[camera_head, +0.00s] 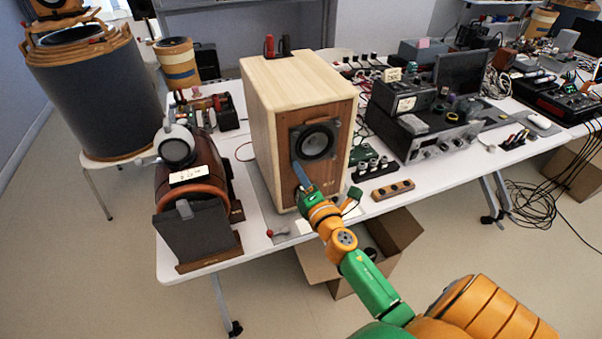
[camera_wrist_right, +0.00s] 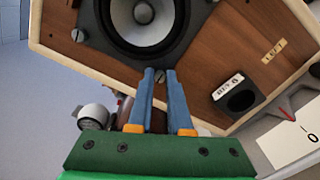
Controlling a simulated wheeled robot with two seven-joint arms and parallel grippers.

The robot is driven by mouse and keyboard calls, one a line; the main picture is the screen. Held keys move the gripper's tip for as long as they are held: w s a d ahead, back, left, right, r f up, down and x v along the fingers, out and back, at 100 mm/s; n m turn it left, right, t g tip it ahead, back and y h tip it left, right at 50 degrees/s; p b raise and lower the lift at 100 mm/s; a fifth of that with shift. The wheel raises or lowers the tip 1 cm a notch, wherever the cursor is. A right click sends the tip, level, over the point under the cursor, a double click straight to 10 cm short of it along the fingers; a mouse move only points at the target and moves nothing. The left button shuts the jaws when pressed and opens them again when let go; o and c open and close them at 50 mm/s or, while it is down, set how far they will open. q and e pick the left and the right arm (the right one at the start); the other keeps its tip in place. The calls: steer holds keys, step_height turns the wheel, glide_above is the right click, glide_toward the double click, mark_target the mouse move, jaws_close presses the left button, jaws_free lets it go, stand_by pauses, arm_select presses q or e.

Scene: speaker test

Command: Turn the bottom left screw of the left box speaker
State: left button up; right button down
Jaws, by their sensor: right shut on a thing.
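The box speaker (camera_head: 268,125) stands on the white table, pale wood with a brown front and a dark square plate around its grey cone (camera_head: 315,143). In the right wrist view the front (camera_wrist_right: 218,58) is tilted and close. My right gripper (camera_head: 296,165) reaches the front at the plate's lower left. In the wrist view its blue fingers (camera_wrist_right: 160,74) are shut on a small grey screw (camera_wrist_right: 160,77) near the plate's corner; the fingers partly hide it. My left gripper is out of view.
A dark rounded speaker (camera_head: 190,190) with headphones stands left of the box. Electronics (camera_head: 425,130) and a small wooden block (camera_head: 393,190) lie right of it. An open cardboard box (camera_head: 400,240) is below the table's front edge. A labelled dark port (camera_wrist_right: 240,95) is beside my fingers.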

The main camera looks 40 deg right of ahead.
stand_by(0.5)
steer(key=c, duration=0.8)
jaws_free()
steer(key=shift+c, duration=0.2)
steer(key=b+v, duration=0.1)
steer(key=v, duration=0.6)
